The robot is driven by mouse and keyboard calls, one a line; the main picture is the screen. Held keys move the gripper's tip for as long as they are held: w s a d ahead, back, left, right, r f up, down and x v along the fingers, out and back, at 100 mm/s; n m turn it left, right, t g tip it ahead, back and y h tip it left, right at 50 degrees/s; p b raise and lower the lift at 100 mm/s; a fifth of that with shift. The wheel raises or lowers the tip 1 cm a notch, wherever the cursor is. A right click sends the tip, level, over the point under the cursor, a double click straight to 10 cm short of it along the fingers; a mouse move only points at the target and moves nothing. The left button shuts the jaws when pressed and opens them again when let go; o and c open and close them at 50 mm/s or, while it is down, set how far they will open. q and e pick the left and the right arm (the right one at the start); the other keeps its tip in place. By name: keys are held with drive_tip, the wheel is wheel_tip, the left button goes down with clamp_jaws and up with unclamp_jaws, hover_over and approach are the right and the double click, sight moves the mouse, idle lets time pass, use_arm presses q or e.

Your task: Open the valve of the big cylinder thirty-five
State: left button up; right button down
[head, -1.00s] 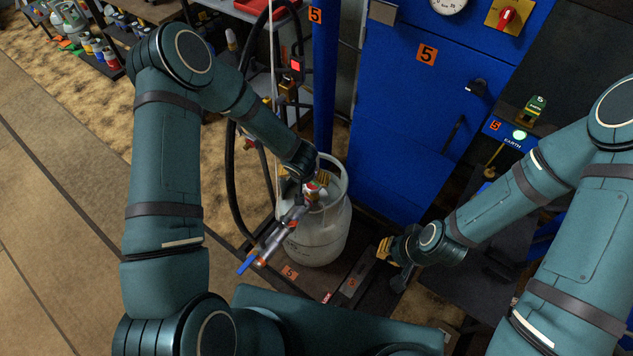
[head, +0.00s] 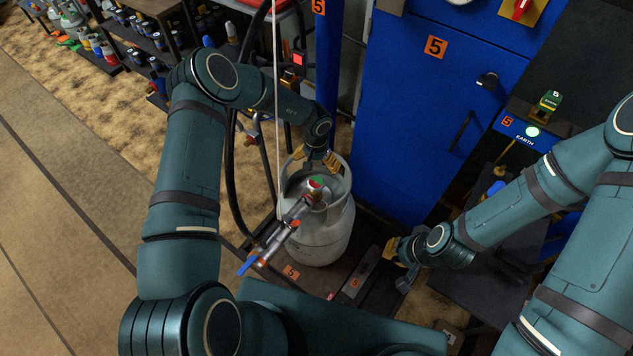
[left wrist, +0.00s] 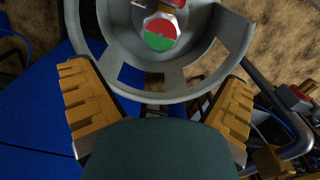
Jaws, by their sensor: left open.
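A big grey-white cylinder (head: 322,238) stands upright on a dark platform, with an open collar ring around its top. Its valve (head: 315,186) has a round red and green top, which also shows inside the collar in the left wrist view (left wrist: 160,33). A metal fitting with a blue lever (head: 248,264) runs from the valve down to the left. My left gripper (head: 315,160) is open above the far rim of the collar, apart from the valve; its yellow fingers are spread wide in the left wrist view (left wrist: 160,105). My right gripper (head: 396,255) is right of the cylinder; its opening is unclear.
A blue cabinet (head: 420,140) marked 5 stands behind the cylinder. A blue post (head: 327,70), a thin pale cord (head: 277,110) and a black hose (head: 230,160) are close by on the left. An earth box (head: 525,132) with a lit green lamp is at right.

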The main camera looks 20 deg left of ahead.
sight(316, 181)
use_arm(q)
wheel_tip(316, 181, down, 10)
drive_tip(key=shift+f+b, duration=0.25)
drive_tip(key=shift+b, duration=0.85)
drive_tip(key=c, duration=1.2)
